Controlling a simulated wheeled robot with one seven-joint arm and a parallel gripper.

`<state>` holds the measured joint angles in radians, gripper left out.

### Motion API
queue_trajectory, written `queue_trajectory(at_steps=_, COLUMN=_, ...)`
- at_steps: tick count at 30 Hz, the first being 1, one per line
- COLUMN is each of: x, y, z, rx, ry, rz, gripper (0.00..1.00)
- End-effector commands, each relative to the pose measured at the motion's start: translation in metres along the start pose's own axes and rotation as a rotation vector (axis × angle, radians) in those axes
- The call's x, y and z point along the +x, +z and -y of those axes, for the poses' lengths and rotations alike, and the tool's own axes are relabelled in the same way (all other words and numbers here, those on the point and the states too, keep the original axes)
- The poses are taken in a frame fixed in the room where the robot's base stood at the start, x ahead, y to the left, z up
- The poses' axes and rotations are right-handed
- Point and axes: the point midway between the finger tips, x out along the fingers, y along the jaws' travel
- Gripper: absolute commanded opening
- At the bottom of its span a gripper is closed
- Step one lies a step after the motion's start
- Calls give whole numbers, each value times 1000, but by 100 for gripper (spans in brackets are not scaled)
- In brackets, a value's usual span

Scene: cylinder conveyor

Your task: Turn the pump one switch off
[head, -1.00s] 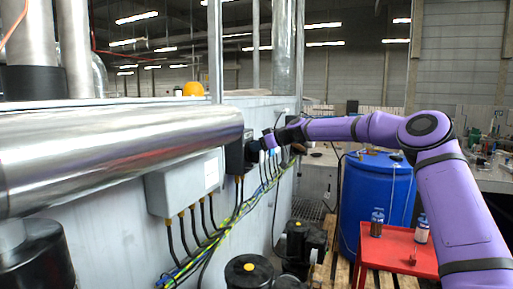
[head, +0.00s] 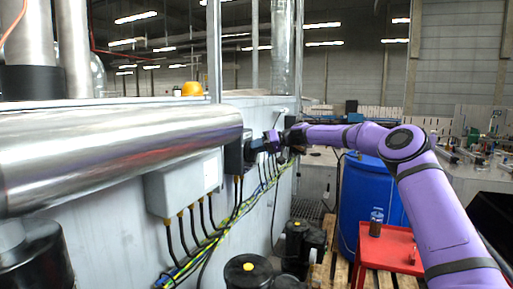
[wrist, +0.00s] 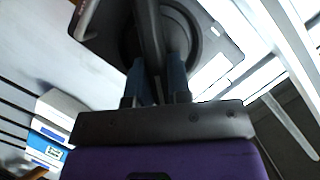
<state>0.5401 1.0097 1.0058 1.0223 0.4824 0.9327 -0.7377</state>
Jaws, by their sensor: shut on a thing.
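A dark switch box (head: 236,157) sits on the side wall of the large grey machine, at the end of the shiny pipe. In the wrist view, a black plate (wrist: 108,32) carries a round black dial with a dark bar-shaped handle (wrist: 149,28). My gripper (wrist: 157,75) has its blue fingers on either side of this handle and is shut on it. The handle runs up the picture between the fingers. In the head view, my gripper (head: 259,146) is at the box's right side, and the dial face is hidden. I cannot read the switch's position.
A grey junction box (head: 184,183) and several cables hang below the pipe. A blue barrel (head: 366,195) and a red table (head: 384,248) with a dark can (head: 376,224) stand under my arm. Black pump-like units (head: 303,246) stand on the floor between.

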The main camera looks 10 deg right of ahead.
Motion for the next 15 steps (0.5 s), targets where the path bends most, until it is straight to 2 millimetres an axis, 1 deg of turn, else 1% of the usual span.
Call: queue_trajectory(at_steps=15, x=0, y=3, z=-13, rx=451, ry=-186, rz=-1, gripper=0)
